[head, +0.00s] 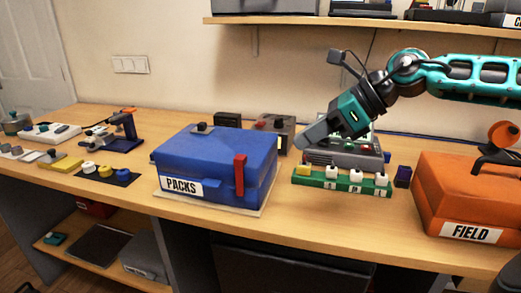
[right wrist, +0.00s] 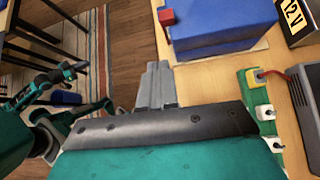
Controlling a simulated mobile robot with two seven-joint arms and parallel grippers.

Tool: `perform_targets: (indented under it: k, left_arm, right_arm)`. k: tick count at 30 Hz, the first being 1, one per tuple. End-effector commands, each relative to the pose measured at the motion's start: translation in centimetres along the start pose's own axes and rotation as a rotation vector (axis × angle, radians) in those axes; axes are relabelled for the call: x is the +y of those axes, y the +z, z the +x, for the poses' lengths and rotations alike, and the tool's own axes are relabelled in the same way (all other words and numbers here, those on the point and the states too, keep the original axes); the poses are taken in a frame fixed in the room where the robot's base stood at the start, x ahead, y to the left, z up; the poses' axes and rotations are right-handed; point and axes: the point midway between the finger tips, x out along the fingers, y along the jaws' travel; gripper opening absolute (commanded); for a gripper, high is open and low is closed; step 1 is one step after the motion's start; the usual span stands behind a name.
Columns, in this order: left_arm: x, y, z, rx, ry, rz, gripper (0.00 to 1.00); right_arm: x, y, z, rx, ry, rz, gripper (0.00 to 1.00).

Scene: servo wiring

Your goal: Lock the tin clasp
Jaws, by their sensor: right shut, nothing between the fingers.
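The blue tin (head: 205,158) labelled PACKS sits with its lid down on a pale board at the middle of the bench. A red clasp (head: 240,174) stands upright at its front right. In the right wrist view, the blue tin (right wrist: 215,25) is at the top, with the red clasp (right wrist: 166,17) at its left corner. My right gripper (head: 306,140) is shut and empty, right of the tin and above the bench, apart from the clasp. Its closed fingers (right wrist: 157,72) also show in the right wrist view. My left gripper does not show.
A green strip (head: 340,181) with several switches lies right of the tin, before a grey device (head: 345,158). An orange case (head: 455,190) labelled FIELD stands at the right. Small parts and a blue stand (head: 122,135) are at the left. The bench front before the green strip is clear.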

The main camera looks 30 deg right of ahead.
Motion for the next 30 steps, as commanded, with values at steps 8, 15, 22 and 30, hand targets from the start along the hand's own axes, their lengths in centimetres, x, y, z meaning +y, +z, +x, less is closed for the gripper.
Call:
perform_targets:
  k: [8, 15, 22, 30]
  left_arm:
    - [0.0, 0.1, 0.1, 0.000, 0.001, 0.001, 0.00]
    - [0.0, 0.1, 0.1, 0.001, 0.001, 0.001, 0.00]
    - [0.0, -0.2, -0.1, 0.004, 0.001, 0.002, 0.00]
    - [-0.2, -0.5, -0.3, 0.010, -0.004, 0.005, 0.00]
  right_arm:
    - [-0.6, -0.4, -2.1, 0.053, -0.056, -0.063, 0.00]
    - [-0.6, -0.4, -2.1, 0.052, -0.055, -0.061, 0.00]
    - [-0.6, -0.4, -0.8, 0.054, -0.050, -0.060, 0.00]
    - [-0.8, -0.6, 2.6, 0.052, -0.048, -0.058, 0.00]
